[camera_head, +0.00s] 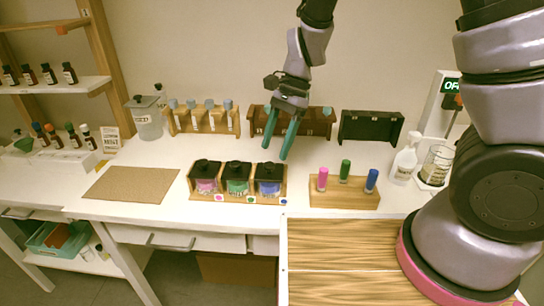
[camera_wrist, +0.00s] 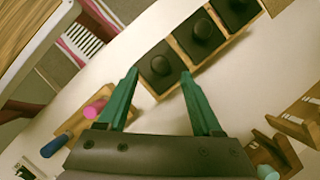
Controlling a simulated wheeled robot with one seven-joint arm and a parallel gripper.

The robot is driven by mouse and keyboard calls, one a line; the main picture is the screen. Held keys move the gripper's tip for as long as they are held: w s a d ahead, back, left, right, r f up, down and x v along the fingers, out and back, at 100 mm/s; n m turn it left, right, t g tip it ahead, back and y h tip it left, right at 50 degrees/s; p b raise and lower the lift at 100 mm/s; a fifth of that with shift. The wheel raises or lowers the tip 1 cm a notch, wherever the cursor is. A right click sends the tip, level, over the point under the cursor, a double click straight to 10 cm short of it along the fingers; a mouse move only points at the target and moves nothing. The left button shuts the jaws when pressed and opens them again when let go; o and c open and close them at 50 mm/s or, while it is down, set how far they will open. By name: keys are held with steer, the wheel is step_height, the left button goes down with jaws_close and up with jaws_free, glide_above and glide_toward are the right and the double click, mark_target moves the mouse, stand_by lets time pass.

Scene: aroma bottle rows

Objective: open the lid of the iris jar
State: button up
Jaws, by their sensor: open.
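Three glass jars with black knobbed lids stand in a wooden rack (camera_head: 238,198): a pink jar (camera_head: 206,185), a green jar (camera_head: 237,185) and a blue jar (camera_head: 269,188). All three lids are on. I cannot read which jar is labelled iris. My gripper (camera_head: 275,152) has green fingers, open and empty, pointing down above and behind the blue jar. In the wrist view, the blue jar's lid (camera_wrist: 160,66) appears just beyond and between the fingertips (camera_wrist: 158,74), with no visible contact. The other two lids (camera_wrist: 200,34) lie further up and right.
A peg board (camera_head: 344,196) with pink, green and blue pegs stands right of the jars. Behind are wooden racks with vials (camera_head: 203,119) and a dark empty rack (camera_head: 370,127). A brown mat (camera_head: 131,185) lies left. A spray bottle (camera_head: 405,160) stands right. Bare white table surrounds the jars.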

mark_target(269, 164)
steer(key=shift+x, duration=1.9)
jaws_close()
